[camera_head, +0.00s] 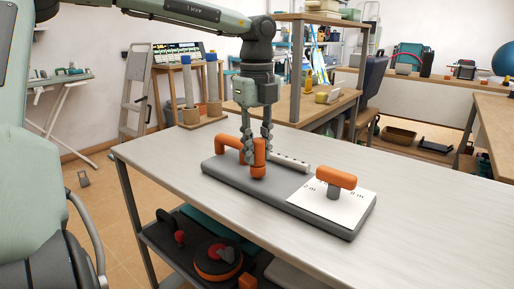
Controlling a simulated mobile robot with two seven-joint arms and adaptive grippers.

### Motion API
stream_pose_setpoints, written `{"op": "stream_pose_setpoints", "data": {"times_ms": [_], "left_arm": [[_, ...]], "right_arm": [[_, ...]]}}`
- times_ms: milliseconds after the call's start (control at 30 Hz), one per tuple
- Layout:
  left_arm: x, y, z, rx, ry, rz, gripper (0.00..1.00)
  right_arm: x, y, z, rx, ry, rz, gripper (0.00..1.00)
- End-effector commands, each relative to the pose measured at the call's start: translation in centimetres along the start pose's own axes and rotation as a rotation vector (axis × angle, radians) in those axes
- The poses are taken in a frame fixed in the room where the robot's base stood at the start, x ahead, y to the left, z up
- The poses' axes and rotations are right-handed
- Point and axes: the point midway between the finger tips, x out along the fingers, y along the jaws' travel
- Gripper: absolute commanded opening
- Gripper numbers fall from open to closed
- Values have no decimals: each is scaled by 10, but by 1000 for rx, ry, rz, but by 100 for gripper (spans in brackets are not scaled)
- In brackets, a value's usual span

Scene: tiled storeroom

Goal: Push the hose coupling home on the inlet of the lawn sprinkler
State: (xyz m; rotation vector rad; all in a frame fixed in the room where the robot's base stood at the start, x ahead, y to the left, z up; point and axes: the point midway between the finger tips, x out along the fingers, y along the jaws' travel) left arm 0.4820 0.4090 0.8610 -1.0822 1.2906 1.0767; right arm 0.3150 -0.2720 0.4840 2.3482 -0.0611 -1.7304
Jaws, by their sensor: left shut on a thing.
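My left gripper (258,148) points straight down over the table, shut on an upright orange piece (258,171) that I take to be the hose coupling. The fingers hide much of its upper part. The lawn sprinkler seems to be the assembly on the dark grey base (275,201), with an orange bent pipe (228,142) left of the fingers and a pale perforated tube (291,163) to their right. I cannot tell whether the held piece touches the inlet or how far it is seated. My right gripper is not in view.
The pale tabletop (420,228) is clear around the base. A lower shelf holds an orange-and-black reel (217,262). A wooden bench stands behind.

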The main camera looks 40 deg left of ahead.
Motion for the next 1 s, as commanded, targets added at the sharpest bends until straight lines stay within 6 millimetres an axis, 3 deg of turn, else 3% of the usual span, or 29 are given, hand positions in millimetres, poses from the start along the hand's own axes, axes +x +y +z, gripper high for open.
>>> {"op": "stream_pose_setpoints", "data": {"times_ms": [400,433,600,1000], "left_arm": [[11,0,0,0,0,0,0],[10,0,0,0,0,0,28],[10,0,0,0,0,0,48],[2,-1,1,-1,-2,-2,48]], "right_arm": [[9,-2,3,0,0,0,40],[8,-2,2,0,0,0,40],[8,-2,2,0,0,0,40],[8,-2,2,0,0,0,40]]}}
